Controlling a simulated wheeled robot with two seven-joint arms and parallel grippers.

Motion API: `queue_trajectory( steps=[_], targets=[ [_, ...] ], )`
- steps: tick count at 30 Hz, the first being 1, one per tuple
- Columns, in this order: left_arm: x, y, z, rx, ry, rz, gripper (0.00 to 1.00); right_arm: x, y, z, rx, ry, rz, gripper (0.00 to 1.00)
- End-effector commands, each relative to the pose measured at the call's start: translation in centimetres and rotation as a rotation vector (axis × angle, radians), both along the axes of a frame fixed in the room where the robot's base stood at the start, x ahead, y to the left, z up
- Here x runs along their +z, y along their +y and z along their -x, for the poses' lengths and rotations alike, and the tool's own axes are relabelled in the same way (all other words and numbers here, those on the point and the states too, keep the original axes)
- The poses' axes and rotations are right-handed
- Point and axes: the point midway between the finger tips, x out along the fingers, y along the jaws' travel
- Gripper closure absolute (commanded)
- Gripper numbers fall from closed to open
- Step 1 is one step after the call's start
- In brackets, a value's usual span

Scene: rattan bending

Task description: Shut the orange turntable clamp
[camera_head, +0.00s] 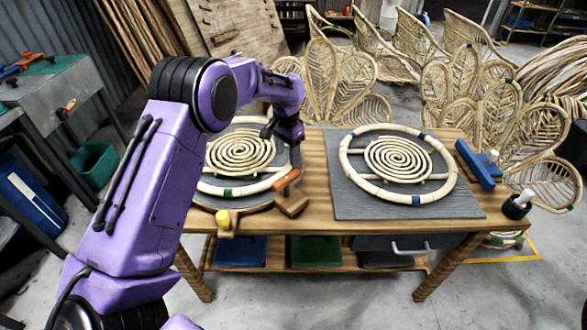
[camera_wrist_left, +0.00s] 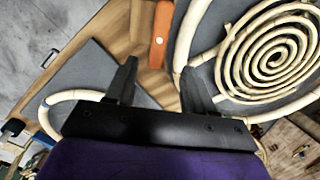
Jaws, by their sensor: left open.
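The orange clamp (camera_head: 287,181) sits at the front right edge of the round turntable (camera_head: 208,199), above a small wooden block (camera_head: 292,205). Its orange handle also shows in the left wrist view (camera_wrist_left: 160,35), at the top middle, beyond the gap between my fingers. A pale rattan ring with a spiral (camera_head: 240,153) lies on the turntable. My left gripper (camera_head: 284,136) hangs over the turntable's right side, behind the clamp in the head view. In the left wrist view its two black fingers (camera_wrist_left: 158,84) are apart with nothing between them. My right gripper is not shown.
A second rattan ring with a spiral (camera_head: 398,159) lies on a grey board (camera_head: 350,207) at the right of the wooden table. A yellow knob (camera_head: 222,219) is at the turntable's front left. A blue tool (camera_head: 478,165) lies at the table's right edge. Rattan chairs stand behind.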

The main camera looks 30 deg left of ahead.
Motion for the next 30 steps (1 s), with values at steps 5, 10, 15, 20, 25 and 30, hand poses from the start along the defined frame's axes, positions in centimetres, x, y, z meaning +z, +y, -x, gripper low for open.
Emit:
queue_trajectory(
  steps=[5,10,15,20,25,30],
  targets=[
    [-3.5,0.0,0.1,0.0,0.007,-0.001,0.47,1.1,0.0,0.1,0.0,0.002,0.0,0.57],
    [-7.2,0.0,0.2,-0.001,0.006,-0.001,0.47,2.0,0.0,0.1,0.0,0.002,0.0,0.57],
    [-9.3,0.0,0.1,0.0,0.002,0.0,0.47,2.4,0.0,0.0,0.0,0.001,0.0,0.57],
    [-9.9,0.0,0.1,0.0,0.002,0.0,0.47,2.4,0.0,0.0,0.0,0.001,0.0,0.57],
    [-9.9,0.0,0.1,0.0,0.001,0.0,0.57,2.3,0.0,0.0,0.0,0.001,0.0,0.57],
    [-9.9,0.0,0.1,0.0,0.001,0.0,1.0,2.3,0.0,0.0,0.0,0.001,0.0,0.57]
  ],
)
